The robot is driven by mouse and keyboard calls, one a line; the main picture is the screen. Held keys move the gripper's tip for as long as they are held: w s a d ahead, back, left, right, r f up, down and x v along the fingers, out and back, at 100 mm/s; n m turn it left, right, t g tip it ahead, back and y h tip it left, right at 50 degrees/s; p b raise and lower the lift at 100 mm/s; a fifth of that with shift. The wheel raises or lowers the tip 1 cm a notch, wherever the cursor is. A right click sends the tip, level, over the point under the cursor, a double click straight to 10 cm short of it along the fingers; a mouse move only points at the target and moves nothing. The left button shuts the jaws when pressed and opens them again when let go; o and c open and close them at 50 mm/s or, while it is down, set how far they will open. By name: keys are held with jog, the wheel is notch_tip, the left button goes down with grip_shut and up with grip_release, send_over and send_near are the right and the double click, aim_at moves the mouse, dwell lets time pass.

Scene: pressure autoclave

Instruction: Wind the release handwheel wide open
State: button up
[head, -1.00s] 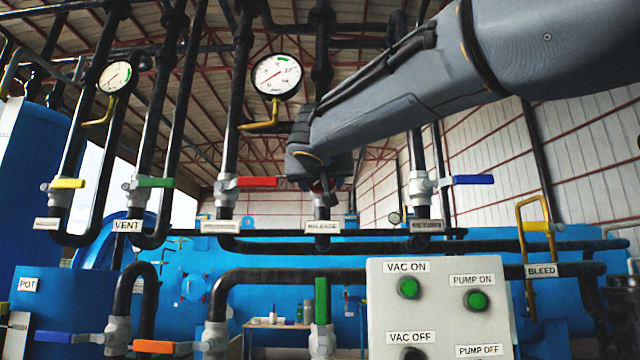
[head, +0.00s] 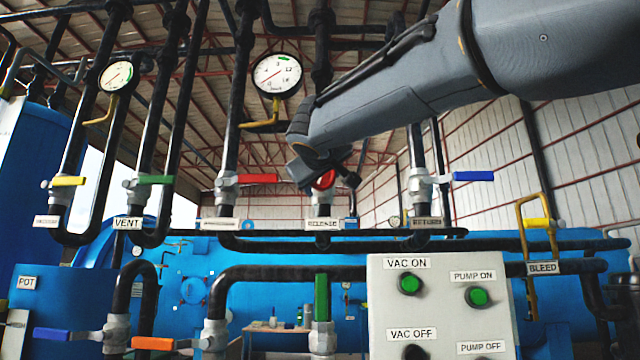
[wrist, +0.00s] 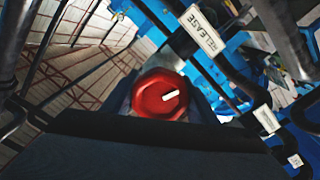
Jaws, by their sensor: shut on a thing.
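The release handwheel (wrist: 158,98) is a red round knob with a white mark on its face. In the wrist view it sits between the jaws of my gripper, in the middle of the picture. In the head view only part of the red wheel (head: 324,180) shows behind my gripper (head: 322,172), above the RELEASE label (head: 322,224). My gripper is shut on the wheel. The label (wrist: 203,32) also shows in the wrist view, tilted. The valve body behind the wheel is mostly hidden.
A red lever (head: 256,179) is left of the wheel and a blue lever (head: 473,176) is right of it. A pressure gauge (head: 278,75) hangs above left. The button panel (head: 440,305) stands below right. Dark vertical pipes surround my arm.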

jog(key=shift+f+n, duration=0.1)
jog(key=shift+n, duration=1.4)
jog(key=o, duration=1)
jog(key=shift+o, duration=0.2)
jog(key=shift+s, duration=0.15)
jog(key=s+b, duration=0.1)
jog(key=s, duration=0.6)
jog(key=shift+s+a, duration=0.15)
jog(key=shift+s, duration=0.15)
